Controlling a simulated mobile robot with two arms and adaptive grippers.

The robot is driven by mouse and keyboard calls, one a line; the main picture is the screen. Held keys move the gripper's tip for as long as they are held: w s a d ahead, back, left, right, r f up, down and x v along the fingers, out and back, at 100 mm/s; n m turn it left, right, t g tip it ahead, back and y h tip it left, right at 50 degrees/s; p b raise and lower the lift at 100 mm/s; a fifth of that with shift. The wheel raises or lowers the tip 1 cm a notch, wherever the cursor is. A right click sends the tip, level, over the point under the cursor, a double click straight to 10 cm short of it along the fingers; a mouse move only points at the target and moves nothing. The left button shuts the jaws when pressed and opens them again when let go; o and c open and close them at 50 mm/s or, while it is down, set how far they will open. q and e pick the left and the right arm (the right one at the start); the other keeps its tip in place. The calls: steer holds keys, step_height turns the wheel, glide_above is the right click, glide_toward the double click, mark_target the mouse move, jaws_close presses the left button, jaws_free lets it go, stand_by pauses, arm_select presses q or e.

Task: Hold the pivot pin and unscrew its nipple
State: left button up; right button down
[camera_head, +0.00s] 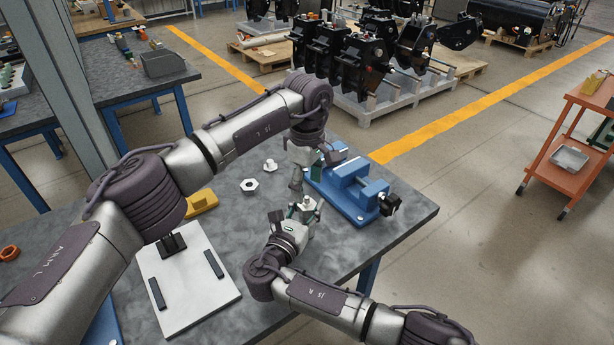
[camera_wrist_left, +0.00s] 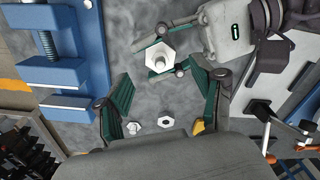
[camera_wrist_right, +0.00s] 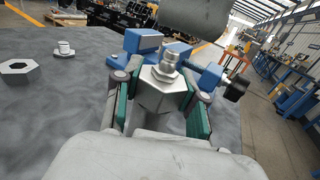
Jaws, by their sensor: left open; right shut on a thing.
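The pivot pin, a silver hex body (camera_wrist_right: 155,92) with a narrower ridged nipple (camera_wrist_right: 168,63) on top, is in my right gripper (camera_wrist_right: 158,98). The green pads are shut on the hex, and the nipple points up. The pin also shows in the head view (camera_head: 307,201) and, from above, in the left wrist view (camera_wrist_left: 160,58). My left gripper (camera_head: 312,176) is open above the pin, fingers pointing down. In the left wrist view, its two green-padded fingers (camera_wrist_left: 162,82) stand apart, with the pin beyond their tips. I see no contact between left fingers and nipple.
A blue vise (camera_head: 350,188) stands right of the grippers near the table's edge. A loose hex nut (camera_head: 250,186) and a small flanged fitting (camera_head: 270,166) lie on the table. A yellow block (camera_head: 202,202) and white board (camera_head: 190,285) are to the left.

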mark_target(307, 197)
arm_select(q)
step_height(307, 197, down, 6)
stand_by(0.4)
steer(key=c, duration=1.2)
steer(key=shift+n, duration=1.8)
steer(key=o, duration=1.3)
steer(key=shift+r, duration=0.1)
